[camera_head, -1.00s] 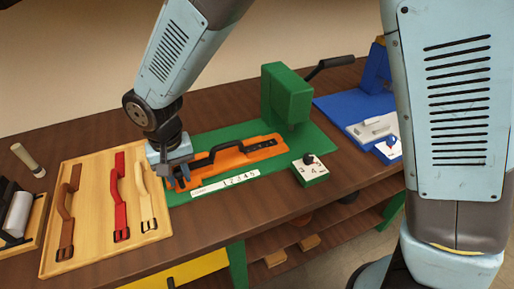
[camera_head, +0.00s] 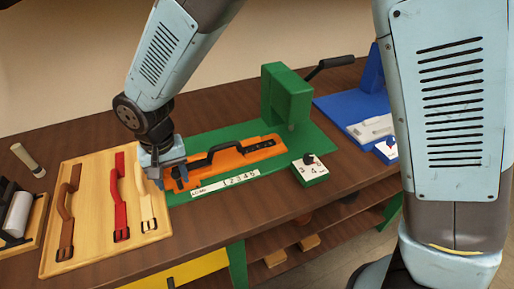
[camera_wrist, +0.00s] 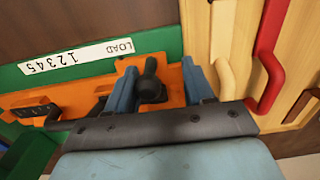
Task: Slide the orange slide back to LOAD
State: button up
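The orange slide (camera_head: 225,160) lies on a green base plate (camera_head: 205,137) and carries a long black handle (camera_head: 212,155). A white scale strip (camera_head: 225,185) runs along its front side, and in the wrist view it reads LOAD (camera_wrist: 118,47) and 1 to 5. My gripper (camera_head: 163,176) is low at the slide's left end. In the wrist view my gripper (camera_wrist: 160,85) has its two blue fingers apart, with a black upright knob (camera_wrist: 151,80) of the slide between them. A gap shows between the knob and the right-hand finger. The fingertips' lower ends are hard to see.
A wooden board (camera_head: 84,250) with brown, red and cream straps lies just left of the plate. A green press (camera_head: 287,95) with a black lever stands behind the slide's right end. A small green dial box (camera_head: 310,170) sits front right. A blue station (camera_head: 345,108) is farther right.

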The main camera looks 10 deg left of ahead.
jog(key=shift+r, duration=0.1)
jog(key=shift+w+d+r, duration=0.1)
jog(key=shift+r, duration=2.8)
